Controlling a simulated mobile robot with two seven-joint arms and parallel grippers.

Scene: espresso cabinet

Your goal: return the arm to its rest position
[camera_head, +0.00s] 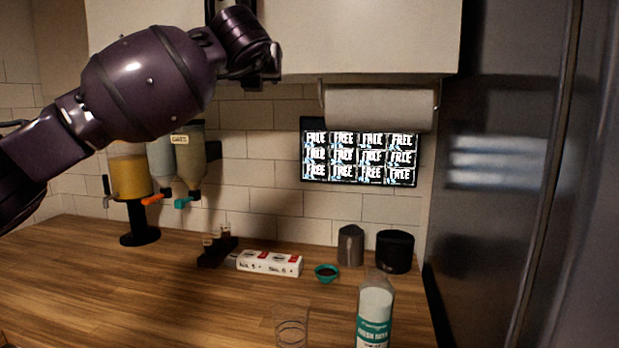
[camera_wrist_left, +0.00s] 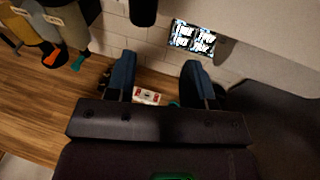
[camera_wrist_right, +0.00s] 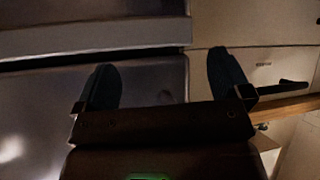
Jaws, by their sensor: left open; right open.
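My left arm reaches in from the left in the head view, raised high above the counter in front of the white upper cabinet (camera_head: 370,40). Its left gripper (camera_wrist_left: 158,68) is open in the left wrist view, with two blue-grey fingers apart and nothing between them. The gripper end is mostly hidden behind the wrist in the head view. My right arm is out of the head view. My right gripper (camera_wrist_right: 165,72) is open and empty in the right wrist view, facing dark panels and a pale cabinet front (camera_wrist_right: 260,65).
The wooden counter (camera_head: 100,285) holds a white box (camera_head: 270,263), a teal bowl (camera_head: 326,274), a clear glass (camera_head: 291,328), a labelled bottle (camera_head: 374,315) and dark canisters (camera_head: 394,252). Dispensers (camera_head: 130,175) stand at the left, a tall dark fridge (camera_head: 500,200) at the right. A paper roll (camera_head: 378,108) hangs under the cabinet.

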